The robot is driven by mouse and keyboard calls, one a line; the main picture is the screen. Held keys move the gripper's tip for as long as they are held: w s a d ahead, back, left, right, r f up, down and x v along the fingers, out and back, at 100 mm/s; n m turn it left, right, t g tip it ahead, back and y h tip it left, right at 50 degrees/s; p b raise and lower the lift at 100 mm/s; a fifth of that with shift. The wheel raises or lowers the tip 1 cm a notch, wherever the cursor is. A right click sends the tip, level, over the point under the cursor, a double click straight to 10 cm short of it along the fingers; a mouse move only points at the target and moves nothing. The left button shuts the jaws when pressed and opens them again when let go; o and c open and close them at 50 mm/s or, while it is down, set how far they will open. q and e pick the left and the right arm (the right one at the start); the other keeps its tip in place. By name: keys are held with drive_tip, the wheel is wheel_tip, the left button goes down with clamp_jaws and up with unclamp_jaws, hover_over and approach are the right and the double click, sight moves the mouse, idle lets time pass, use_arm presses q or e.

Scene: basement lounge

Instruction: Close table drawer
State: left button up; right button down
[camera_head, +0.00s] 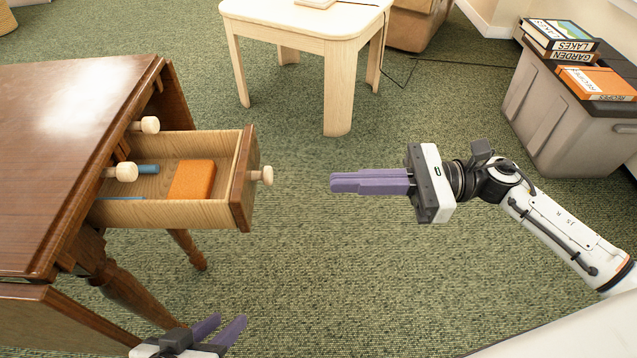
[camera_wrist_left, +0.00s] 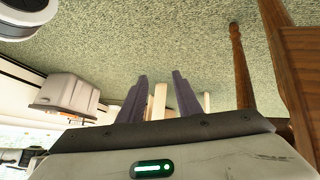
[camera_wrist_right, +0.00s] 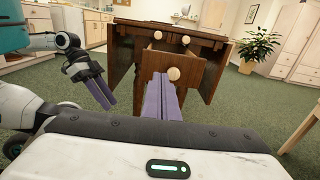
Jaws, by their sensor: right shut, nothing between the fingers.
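The brown wooden table (camera_head: 80,110) stands at the left in the head view. Its drawer (camera_head: 243,180) is pulled out to the right, with a round pale knob (camera_head: 267,175) on its front. An orange item (camera_head: 192,180) and a blue item (camera_head: 148,169) lie inside. My right gripper (camera_head: 335,183) is shut and empty, to the right of the knob and pointing at it, with a gap between. In the right wrist view its fingers (camera_wrist_right: 163,98) show just below the knob (camera_wrist_right: 173,73). My left gripper (camera_head: 228,325) is open and empty, low beside the table; its parted fingers show in the left wrist view (camera_wrist_left: 158,92).
Two more pale knobs (camera_head: 149,124) are on the table's side. A light wooden side table (camera_head: 300,22) stands at the back. A grey bin (camera_head: 560,125) with books on it (camera_head: 595,82) is at the right. The carpet between the drawer and my right gripper is clear.

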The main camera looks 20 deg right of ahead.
sight(247, 183)
drive_tip(key=x, duration=1.2)
drive_tip(key=shift+a+b, duration=0.35)
drive_tip(key=shift+b, duration=0.05)
drive_tip(key=shift+w+r, duration=0.1)
